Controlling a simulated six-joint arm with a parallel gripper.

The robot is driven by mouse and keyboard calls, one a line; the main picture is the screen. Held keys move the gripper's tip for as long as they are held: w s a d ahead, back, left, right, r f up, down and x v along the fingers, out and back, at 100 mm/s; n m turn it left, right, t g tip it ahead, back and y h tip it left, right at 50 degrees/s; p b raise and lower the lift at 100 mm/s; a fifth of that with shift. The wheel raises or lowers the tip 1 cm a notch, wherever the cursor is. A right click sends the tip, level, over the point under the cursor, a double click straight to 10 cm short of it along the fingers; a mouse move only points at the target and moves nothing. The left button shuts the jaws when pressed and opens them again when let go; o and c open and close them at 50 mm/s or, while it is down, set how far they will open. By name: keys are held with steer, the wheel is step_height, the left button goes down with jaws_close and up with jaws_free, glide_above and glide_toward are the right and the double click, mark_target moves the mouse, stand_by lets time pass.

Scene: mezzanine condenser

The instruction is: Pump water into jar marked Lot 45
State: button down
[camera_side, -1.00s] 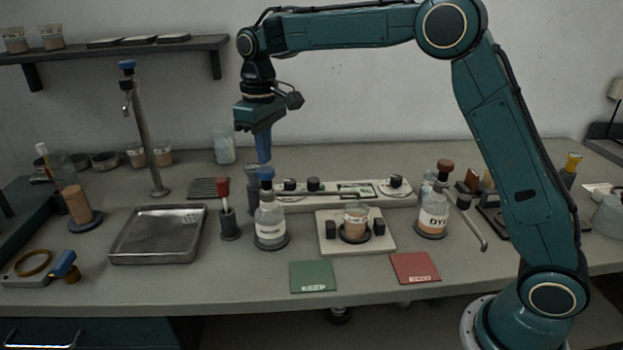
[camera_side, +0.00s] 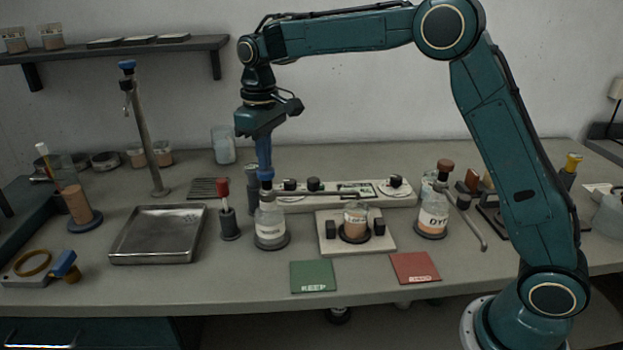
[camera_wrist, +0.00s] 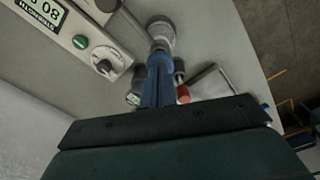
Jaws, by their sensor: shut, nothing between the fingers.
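A clear pump bottle (camera_side: 270,228) with a label I cannot read stands on a dark round base. Its thin spout reaches right toward the jar (camera_side: 356,222). The jar holds brownish contents and stands on a pale plate (camera_side: 330,244) between two black blocks; its lot mark is too small to read. My gripper (camera_side: 265,176) is shut and empty, pointing straight down on top of the bottle's pump head, apparently touching it. The wrist view shows my blue fingers (camera_wrist: 158,62) over the bottle (camera_wrist: 162,36).
A long control panel (camera_side: 400,200) with knobs and a display lies behind. A red-topped tool in a dark holder (camera_side: 229,224) stands left, a DYE bottle (camera_side: 433,218) right. A metal tray (camera_side: 155,250), a green KEEP card (camera_side: 313,277) and a red card (camera_side: 415,268) lie around.

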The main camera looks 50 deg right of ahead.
steer(key=shift+f, duration=1.4)
steer(key=shift+r, duration=3)
steer(key=shift+r, duration=0.1)
step_height(320, 180, up, 4)
steer(key=shift+r, duration=0.2)
steer(key=shift+f, duration=0.1)
steer(key=shift+f, duration=3.2)
